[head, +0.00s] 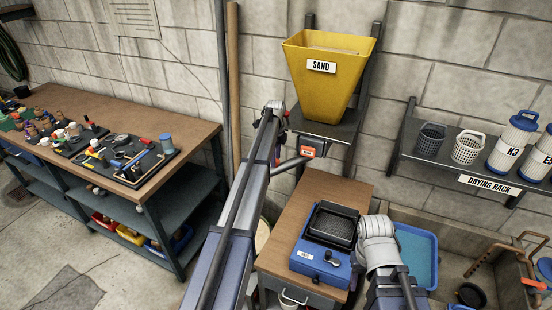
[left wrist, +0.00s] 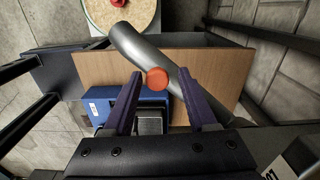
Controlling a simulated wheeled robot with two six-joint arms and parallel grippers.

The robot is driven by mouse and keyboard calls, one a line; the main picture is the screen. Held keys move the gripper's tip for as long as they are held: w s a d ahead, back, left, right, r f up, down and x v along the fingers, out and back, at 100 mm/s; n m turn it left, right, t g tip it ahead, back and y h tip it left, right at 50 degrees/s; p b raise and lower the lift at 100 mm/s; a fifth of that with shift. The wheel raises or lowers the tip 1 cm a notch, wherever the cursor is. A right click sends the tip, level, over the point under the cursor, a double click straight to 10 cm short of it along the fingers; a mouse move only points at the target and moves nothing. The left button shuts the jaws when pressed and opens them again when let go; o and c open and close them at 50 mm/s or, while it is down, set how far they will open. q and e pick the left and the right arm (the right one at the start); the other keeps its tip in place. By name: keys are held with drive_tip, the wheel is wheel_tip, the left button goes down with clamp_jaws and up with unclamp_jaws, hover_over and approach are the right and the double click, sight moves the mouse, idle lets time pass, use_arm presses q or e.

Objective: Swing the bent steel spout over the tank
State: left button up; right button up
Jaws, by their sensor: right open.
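A thick grey steel tube, the spout (left wrist: 140,50), runs diagonally through the left wrist view above the wooden bench. A round orange knob (left wrist: 157,78) stands on it. My left gripper (left wrist: 160,74) is open, its purple fingers on either side of the knob with gaps. In the head view a short piece of grey tube (head: 288,165) shows beside my left arm; the arm hides the rest. A round tub with a pale surface (left wrist: 118,12) lies beyond the tube's upper end. I cannot tell if it is the tank. My right gripper (head: 378,228) is by the bench, its fingers unclear.
The wooden bench (head: 300,200) holds a blue box (head: 312,262) with a black tray. A yellow sand hopper (head: 325,75) stands above on a shelf. A blue tub (head: 420,262) and drying rack (head: 470,180) are right. A cluttered workbench (head: 180,135) is left.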

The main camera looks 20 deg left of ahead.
use_arm(q)
drive_tip(key=shift+o, duration=0.5)
drive_tip(key=shift+r, duration=0.1)
wheel_tip(320, 180, up, 8)
drive_tip(key=p, duration=0.8)
drive_tip(key=shift+f, duration=0.2)
